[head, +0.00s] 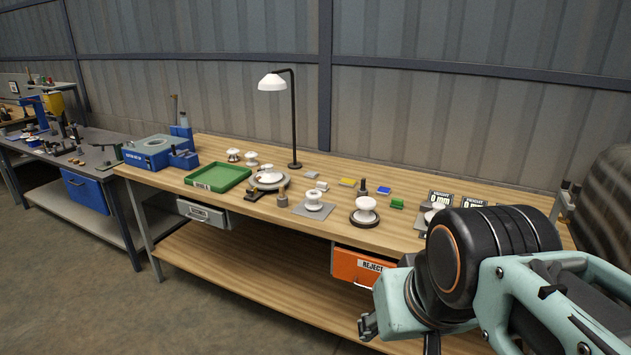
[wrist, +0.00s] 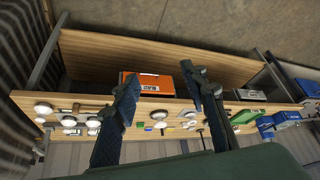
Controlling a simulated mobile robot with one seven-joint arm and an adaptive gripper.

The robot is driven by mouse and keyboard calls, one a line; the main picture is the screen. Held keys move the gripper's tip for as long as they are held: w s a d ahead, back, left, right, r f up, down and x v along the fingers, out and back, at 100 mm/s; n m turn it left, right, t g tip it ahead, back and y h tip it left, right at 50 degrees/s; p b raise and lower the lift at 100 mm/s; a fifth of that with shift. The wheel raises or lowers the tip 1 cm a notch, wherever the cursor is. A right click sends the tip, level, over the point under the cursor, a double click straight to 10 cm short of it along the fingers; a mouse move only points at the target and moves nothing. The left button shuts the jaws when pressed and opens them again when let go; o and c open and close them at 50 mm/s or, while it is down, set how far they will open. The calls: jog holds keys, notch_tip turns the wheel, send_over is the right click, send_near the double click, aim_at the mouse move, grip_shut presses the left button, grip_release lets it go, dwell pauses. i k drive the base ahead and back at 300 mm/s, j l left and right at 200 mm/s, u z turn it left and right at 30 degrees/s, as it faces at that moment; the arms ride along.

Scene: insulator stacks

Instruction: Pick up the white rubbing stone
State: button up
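A small whitish block (head: 321,186), which looks like the white rubbing stone, lies on the wooden bench top near the middle in the head view. A paler flat piece (head: 311,174) lies just behind it, so I am not certain which is the stone. In the wrist view the bench appears upside down and far off, and the stone is too small to tell. My gripper (wrist: 160,82) is open and empty, its two dark fingers spread apart. In the head view my gripper (head: 368,326) is partly seen at the bench's front, well apart from the stone.
Yellow (head: 347,182), blue (head: 383,190) and green (head: 397,203) blocks lie right of the stone. White insulators (head: 314,199) stand in front. A lamp (head: 293,120) rises behind. A green tray (head: 218,177) is at left; an orange reject drawer (head: 358,266) hangs under the bench.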

aim_at(321, 187)
jog(key=i+j, duration=0.2)
jog(key=i, duration=0.3)
jog(key=i+j+z, duration=0.1)
jog(key=i, duration=0.35)
jog(key=i+j, duration=0.3)
jog(key=i, duration=0.15)
jog(key=i+j+z, duration=0.1)
jog(key=i, duration=0.4)
jog(key=j, duration=0.1)
